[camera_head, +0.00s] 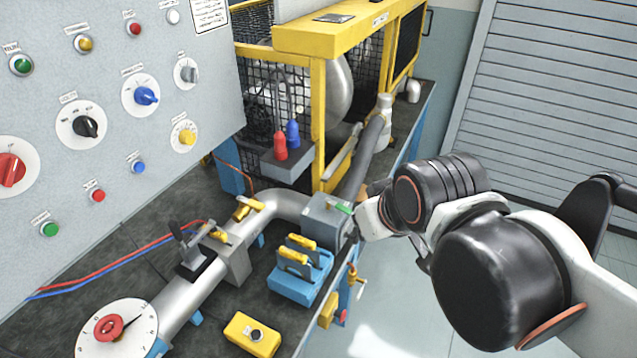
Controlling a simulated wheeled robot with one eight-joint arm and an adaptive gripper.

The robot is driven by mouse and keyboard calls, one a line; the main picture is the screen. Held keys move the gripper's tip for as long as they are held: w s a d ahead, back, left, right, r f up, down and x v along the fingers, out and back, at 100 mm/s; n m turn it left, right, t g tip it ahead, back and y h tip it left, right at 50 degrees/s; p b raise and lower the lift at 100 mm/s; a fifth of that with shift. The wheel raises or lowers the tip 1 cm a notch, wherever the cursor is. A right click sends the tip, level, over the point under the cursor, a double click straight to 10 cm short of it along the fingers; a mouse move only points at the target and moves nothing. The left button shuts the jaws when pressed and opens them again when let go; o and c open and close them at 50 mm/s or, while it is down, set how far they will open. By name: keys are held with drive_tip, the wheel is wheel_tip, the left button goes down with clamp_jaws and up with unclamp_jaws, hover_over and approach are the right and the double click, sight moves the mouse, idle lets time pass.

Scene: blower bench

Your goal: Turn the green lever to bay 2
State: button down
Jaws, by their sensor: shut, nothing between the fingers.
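The green lever (343,208) is a small bright green handle at the right side of a grey box (324,214) on the pipe line, near the bench's right edge. Only a short piece of it shows, just left of the white end part of my arm. My arm comes in from the right and its wrist covers the area right beside the lever. The fingers of my gripper cannot be made out; they are hidden behind my arm links. I cannot tell whether anything touches the lever. No bay numbers are readable near it.
A blue block with yellow-handled levers (300,272) and a yellow box with a black knob (252,335) stand in front. A yellow-framed mesh cage (318,110) is behind. A grey control panel (110,120) is at left. Open floor (395,285) lies right of the bench.

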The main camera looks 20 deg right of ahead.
sight(343, 209)
drive_tip(key=w+a+f+n+g+h+p, duration=0.1)
drive_tip(key=w+a+f+n+g+p, duration=0.2)
drive_tip(key=w+n, duration=0.7)
drive_tip(key=w+a+f+n+g+h+p, duration=0.15)
drive_tip(key=w+f+n+p, duration=0.35)
drive_tip(key=n, duration=0.8)
drive_tip(key=shift+n+g, duration=0.35)
drive_tip(key=shift+n, duration=0.05)
drive_tip(key=w+d+f+b, duration=0.1)
drive_tip(key=f, duration=0.2)
drive_tip(key=w+d+f+b, duration=0.1)
drive_tip(key=d+f+b, duration=0.1)
drive_tip(key=f, duration=0.1)
drive_tip(key=w+d+f+b, duration=0.2)
drive_tip(key=f, duration=0.1)
drive_tip(key=shift+f, duration=0.15)
drive_tip(key=shift+w+d, duration=0.35)
drive_tip(key=shift+d, duration=0.05)
